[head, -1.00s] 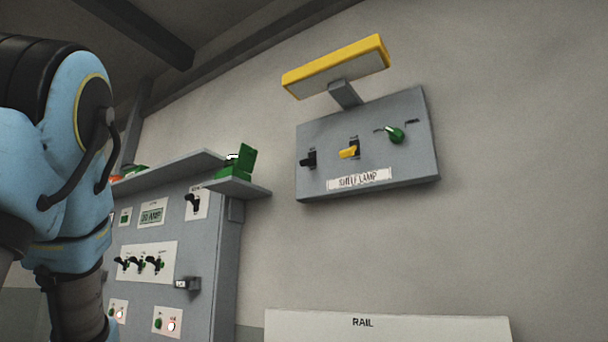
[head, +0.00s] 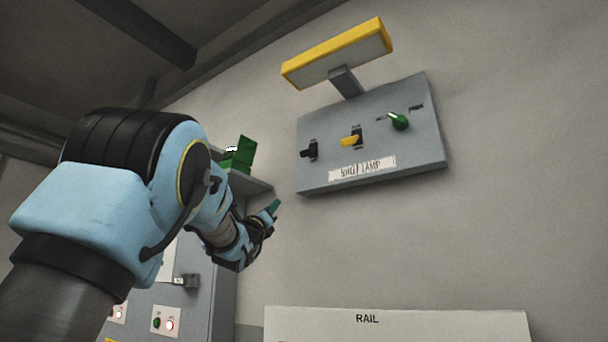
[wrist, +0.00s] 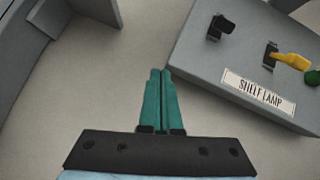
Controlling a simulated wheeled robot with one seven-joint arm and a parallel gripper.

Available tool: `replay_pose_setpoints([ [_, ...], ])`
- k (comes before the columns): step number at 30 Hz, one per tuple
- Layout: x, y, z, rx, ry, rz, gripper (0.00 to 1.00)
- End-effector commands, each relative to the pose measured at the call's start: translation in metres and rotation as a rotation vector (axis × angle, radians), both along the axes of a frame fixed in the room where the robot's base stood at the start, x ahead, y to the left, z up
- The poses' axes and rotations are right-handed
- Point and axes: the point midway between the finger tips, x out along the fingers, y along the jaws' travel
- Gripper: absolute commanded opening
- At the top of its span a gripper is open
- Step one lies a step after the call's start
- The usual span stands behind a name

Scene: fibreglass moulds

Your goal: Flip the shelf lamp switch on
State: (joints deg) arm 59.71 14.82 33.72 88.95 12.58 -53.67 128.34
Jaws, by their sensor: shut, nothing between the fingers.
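The grey shelf lamp panel (head: 420,150) is mounted on the wall, with a label reading SHELF LAMP (head: 362,168). It carries a black switch (head: 309,151) at left, a yellow switch (head: 351,139) in the middle and a green knob (head: 399,121) at right. In the wrist view the black switch (wrist: 221,27) and yellow switch (wrist: 291,60) show at upper right. The yellow-edged lamp (head: 338,53) sits above the panel, its underside grey. My gripper (head: 275,206) is shut and empty, below and left of the panel, apart from it. Its green fingers (wrist: 155,75) lie together in the wrist view.
A grey cabinet (head: 222,290) with buttons stands at left, partly hidden by my arm. A shelf (head: 255,186) with an open green box (head: 240,155) juts out near my gripper. A RAIL board (head: 400,325) is below; bare wall lies between.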

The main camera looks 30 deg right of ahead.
Motion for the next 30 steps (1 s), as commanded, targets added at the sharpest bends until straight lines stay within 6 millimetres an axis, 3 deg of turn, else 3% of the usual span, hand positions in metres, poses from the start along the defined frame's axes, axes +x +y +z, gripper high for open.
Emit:
replay_pose_setpoints([
  [3,-0.035,-0.021,0.033,0.028,-0.204,0.025,0.0],
  [9,-0.062,-0.033,0.056,0.039,-0.357,0.055,0.0],
  [22,-0.061,-0.035,0.061,0.041,-0.364,0.059,0.0],
  [30,-0.049,-0.056,0.094,0.041,-0.362,0.06,0.0],
])
